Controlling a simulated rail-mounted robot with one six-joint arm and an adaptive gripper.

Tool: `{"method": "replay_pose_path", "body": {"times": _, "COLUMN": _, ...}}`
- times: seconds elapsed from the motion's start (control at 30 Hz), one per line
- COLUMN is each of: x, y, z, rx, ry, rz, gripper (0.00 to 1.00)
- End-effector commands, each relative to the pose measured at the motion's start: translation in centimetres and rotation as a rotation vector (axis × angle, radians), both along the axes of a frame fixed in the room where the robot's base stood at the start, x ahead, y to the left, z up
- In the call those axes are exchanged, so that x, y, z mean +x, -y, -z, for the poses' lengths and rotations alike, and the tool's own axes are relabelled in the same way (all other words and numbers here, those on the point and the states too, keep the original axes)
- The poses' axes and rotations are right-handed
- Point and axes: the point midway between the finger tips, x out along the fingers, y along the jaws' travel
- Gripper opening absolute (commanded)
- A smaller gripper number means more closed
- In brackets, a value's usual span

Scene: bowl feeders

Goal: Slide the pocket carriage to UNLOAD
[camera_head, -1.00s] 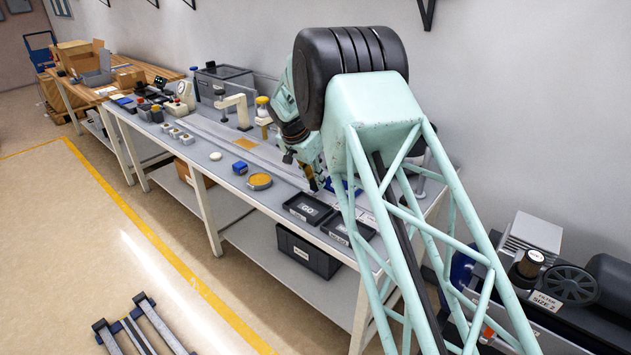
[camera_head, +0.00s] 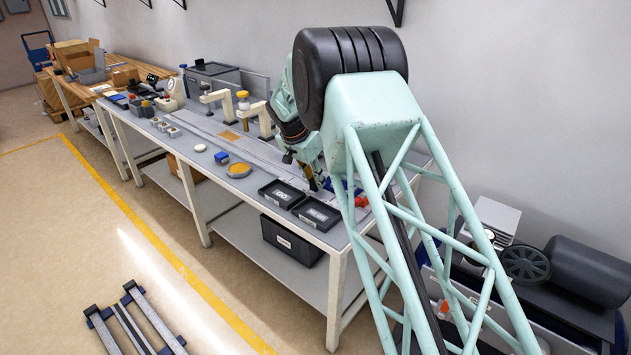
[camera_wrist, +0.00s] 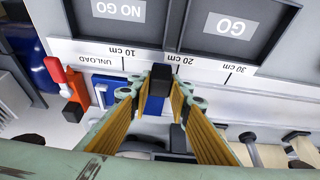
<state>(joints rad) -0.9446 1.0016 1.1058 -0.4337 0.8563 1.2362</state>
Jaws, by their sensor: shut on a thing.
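In the wrist view my gripper (camera_wrist: 158,92) is shut on an upright black handle (camera_wrist: 160,76), which I take to be the pocket carriage's. The handle stands beside a white scale strip (camera_wrist: 205,66), between its 10 cm and 20 cm marks and nearer 20. The UNLOAD label (camera_wrist: 92,55) is at the strip's left end. A blue part (camera_wrist: 103,92) lies below that label, left of my fingers. Most of the carriage body is hidden by the fingers. In the head view my gripper (camera_head: 314,184) is low over the bench, behind the trays.
The black NO GO tray (camera_wrist: 122,39) and GO tray (camera_wrist: 182,40) lie along the strip. An orange block with a red lever (camera_wrist: 57,70) stands left of the blue part.

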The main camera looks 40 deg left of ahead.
Motion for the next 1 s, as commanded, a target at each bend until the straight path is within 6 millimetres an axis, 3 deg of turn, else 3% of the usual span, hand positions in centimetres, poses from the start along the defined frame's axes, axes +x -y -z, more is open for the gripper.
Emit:
{"method": "replay_pose_path", "body": {"times": 0.37, "x": 0.15, "y": -0.03, "z": -0.18, "rx": 0.002, "ry": 0.003, "rz": 0.000, "gripper": 0.00}}
{"method": "replay_pose_path", "body": {"times": 0.4, "x": 0.15, "y": -0.03, "z": -0.18, "rx": 0.002, "ry": 0.003, "rz": -0.001, "gripper": 0.21}}
{"method": "replay_pose_path", "body": {"times": 0.53, "x": 0.11, "y": -0.03, "z": -0.13, "rx": 0.002, "ry": 0.002, "rz": -0.001, "gripper": 0.32}}
{"method": "replay_pose_path", "body": {"times": 1.0, "x": -0.13, "y": -0.06, "z": -0.48, "rx": 0.001, "ry": 0.001, "rz": 0.000, "gripper": 0.32}}
